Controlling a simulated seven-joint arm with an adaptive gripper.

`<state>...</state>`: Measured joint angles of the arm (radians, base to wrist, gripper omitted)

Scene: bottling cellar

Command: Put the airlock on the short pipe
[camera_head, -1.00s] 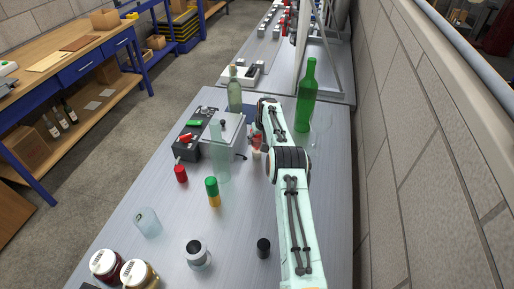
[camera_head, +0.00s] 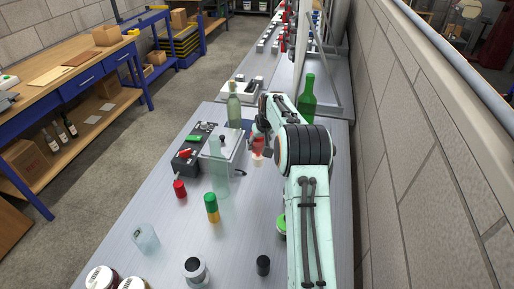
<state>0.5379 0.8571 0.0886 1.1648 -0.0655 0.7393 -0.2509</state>
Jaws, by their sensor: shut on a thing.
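My gripper (camera_head: 254,146) is over the far part of the bench, right of a grey box (camera_head: 218,150). It is small and partly hidden by my arm. A small red thing with a pale lower end (camera_head: 258,158) shows at its fingers, and the gripper seems shut on it. This may be the airlock, but it is too small to be sure. I cannot single out the short pipe; my arm covers part of the bench.
A tall clear cylinder (camera_head: 219,178) stands before the grey box. Left are a black device (camera_head: 188,156) and a red cap (camera_head: 179,188). Nearer are a green-and-yellow piece (camera_head: 211,208), glass jar (camera_head: 145,238) and black cap (camera_head: 263,265). Bottles, pale (camera_head: 234,110) and green (camera_head: 307,97), stand behind.

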